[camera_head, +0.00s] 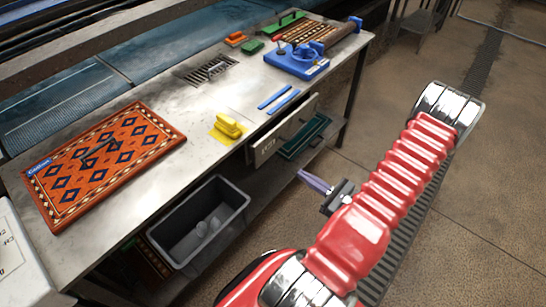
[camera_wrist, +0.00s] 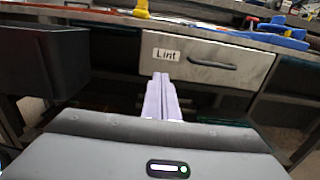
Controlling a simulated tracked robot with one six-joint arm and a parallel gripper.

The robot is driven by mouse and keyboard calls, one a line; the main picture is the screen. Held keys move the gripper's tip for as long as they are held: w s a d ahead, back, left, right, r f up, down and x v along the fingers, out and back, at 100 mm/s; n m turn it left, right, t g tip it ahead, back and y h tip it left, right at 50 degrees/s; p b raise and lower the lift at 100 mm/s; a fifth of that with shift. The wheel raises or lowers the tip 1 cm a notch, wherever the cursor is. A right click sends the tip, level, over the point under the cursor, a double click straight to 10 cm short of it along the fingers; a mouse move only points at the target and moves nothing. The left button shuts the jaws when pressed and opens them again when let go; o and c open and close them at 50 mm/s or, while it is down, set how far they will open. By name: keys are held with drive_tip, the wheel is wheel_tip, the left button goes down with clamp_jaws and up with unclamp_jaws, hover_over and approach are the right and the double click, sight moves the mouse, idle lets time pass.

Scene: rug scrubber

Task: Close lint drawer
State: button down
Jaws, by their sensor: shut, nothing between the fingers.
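The lint drawer (camera_head: 286,132) is set under the front edge of the metal table. In the head view its front stands a little out from the table edge, so it looks partly open. In the wrist view the drawer front (camera_wrist: 195,58) faces me, with a "Lint" label (camera_wrist: 166,54) at its left and a dark bar handle (camera_wrist: 213,65). My gripper (camera_head: 303,175) is shut and empty, its pale purple fingers pointing toward the drawer. In the wrist view the fingertips (camera_wrist: 161,76) appear just below the label; the fingers look apart from the drawer front.
A grey bin (camera_head: 238,190) sits below the table, left of the drawer. A green tray (camera_head: 305,136) lies under the drawer. A patterned rug (camera_head: 150,127), yellow brush (camera_head: 229,125), blue strips (camera_head: 281,101) and blue device (camera_head: 298,65) are on the table (camera_head: 195,105).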

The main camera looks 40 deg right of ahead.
sight(266, 151)
drive_tip(key=shift+w+a, duration=0.2)
drive_tip(key=shift+w, duration=2.1)
drive_tip(key=shift+w+a, duration=0.25)
drive_tip(key=shift+w, duration=2)
drive_tip(key=shift+w+a, duration=0.2)
drive_tip(key=shift+w, duration=2.1)
